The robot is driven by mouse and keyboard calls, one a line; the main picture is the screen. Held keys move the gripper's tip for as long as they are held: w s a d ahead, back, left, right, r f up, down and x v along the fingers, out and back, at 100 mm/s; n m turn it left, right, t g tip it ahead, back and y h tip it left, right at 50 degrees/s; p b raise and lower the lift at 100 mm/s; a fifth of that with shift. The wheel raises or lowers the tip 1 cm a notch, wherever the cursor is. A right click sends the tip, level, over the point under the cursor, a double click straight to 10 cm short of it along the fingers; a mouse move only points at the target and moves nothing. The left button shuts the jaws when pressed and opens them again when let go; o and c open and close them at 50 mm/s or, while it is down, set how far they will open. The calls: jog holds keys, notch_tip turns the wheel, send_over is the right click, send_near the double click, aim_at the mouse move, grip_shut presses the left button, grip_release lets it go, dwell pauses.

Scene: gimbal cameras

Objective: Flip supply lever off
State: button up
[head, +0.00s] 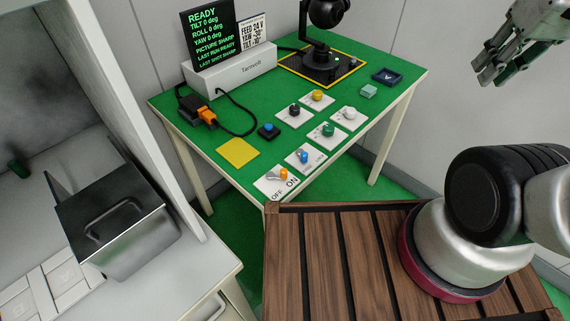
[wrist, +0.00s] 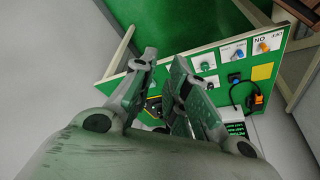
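The supply lever (head: 283,174) has an orange tip and sits on a white plate (head: 268,186) marked OFF and ON, at the near corner of the green table. The orange tip is on the side of the ON marking, though the exact throw is too small to tell. The lever also shows in the wrist view (wrist: 263,47), at the upper right. My gripper (head: 490,78) is up at the top right, far from the lever and touching nothing. In the wrist view its fingers (wrist: 164,56) are apart with nothing between them.
The green table (head: 190,128) carries several knob plates, a yellow pad (head: 238,152), an orange plug (head: 207,115), a cable, a display box (head: 240,72) and a gimbal camera (head: 322,55). A metal bin (head: 140,250) stands at left. A slatted wooden deck (head: 320,250) lies in front.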

jog(key=w+a+f+n+g, duration=0.1)
jog(key=w+a+f, duration=0.1)
jog(key=w+a, duration=0.1)
jog(key=w+a+f+n+g, duration=0.1)
jog(key=w+a+f+g, duration=0.1)
jog(key=a, duration=0.3)
jog(key=w+a+f+n+g, duration=0.1)
jog(key=w+a+f+g, duration=0.1)
jog(key=w+a+f, duration=0.1)
jog(key=shift+w+a+f, duration=0.2)
jog(key=shift+a+f, duration=0.05)
jog(key=shift+a, duration=0.3)
jog(key=shift+w+a+f, duration=0.15)
jog(key=shift+a+f, duration=0.1)
jog(key=shift+a, duration=0.3)
grip_shut()
jog(key=w+a+f+m+g, duration=0.1)
jog(key=a+f, duration=0.4)
jog(key=a, duration=0.5)
jog(key=w+a+f+m+g, duration=0.2)
jog(key=a+f, duration=0.4)
jog(key=a, duration=0.4)
jog(key=w+m, duration=0.1)
jog(key=w, duration=0.1)
jog(key=shift+w+a+f, duration=0.15)
jog(key=shift+w+a, duration=0.15)
jog(key=shift+a, duration=0.05)
jog(key=shift+f, duration=0.1)
